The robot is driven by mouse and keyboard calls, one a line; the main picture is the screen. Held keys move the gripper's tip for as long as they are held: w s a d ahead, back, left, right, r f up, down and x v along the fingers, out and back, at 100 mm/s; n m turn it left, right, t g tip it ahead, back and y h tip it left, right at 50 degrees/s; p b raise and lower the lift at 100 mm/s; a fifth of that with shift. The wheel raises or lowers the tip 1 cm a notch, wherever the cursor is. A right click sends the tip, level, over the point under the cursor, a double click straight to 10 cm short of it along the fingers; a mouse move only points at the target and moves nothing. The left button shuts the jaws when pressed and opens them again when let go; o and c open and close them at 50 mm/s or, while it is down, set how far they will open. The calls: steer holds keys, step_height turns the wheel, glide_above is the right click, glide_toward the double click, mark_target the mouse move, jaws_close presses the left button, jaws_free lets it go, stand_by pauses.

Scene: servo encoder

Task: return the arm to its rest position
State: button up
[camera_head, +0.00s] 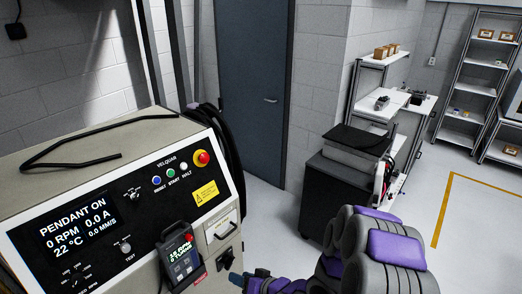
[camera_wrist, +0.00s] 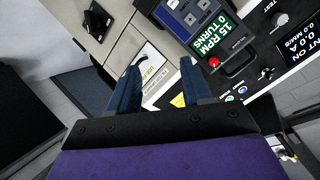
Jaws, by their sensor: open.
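My gripper (camera_head: 240,279) is at the bottom centre of the head view, in front of the lower right of a beige control cabinet (camera_head: 100,150). In the wrist view my gripper (camera_wrist: 160,72) has its two blue fingers spread apart with nothing held between them. My purple and grey arm (camera_head: 375,255) fills the lower right of the head view. A handheld pendant (camera_head: 180,257) sits against the cabinet front, left of the gripper. In the wrist view the pendant (camera_wrist: 200,18) is beyond the fingers and reads 15 RPM, 0 TURNS.
The cabinet screen (camera_head: 75,227) reads PENDANT ON, 0 RPM. A red knob (camera_head: 202,158) is at the panel's upper right. A dark cart (camera_head: 345,185) stands behind my arm, with shelving (camera_head: 385,105) beyond. Open floor (camera_head: 480,225) lies to the right.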

steer(key=s+d+n+g+h+b, duration=0.15)
steer(key=d+h+b, duration=0.35)
steer(key=d, duration=0.7)
steer(key=s+d+r+m+g+h+b, duration=0.25)
steer(key=s+d+r+h, duration=0.2)
steer(key=s+d, duration=0.35)
steer(key=s+r+g+b, duration=0.2)
steer(key=s+g, duration=0.1)
steer(key=s, duration=0.8)
steer(key=s+r+m+g+b, duration=0.1)
steer(key=s+r+g+b, duration=0.1)
steer(key=s, duration=1)
steer(key=shift+s+r+g, duration=0.25)
steer(key=shift+r+g, duration=0.15)
steer(key=shift+r, duration=0.15)
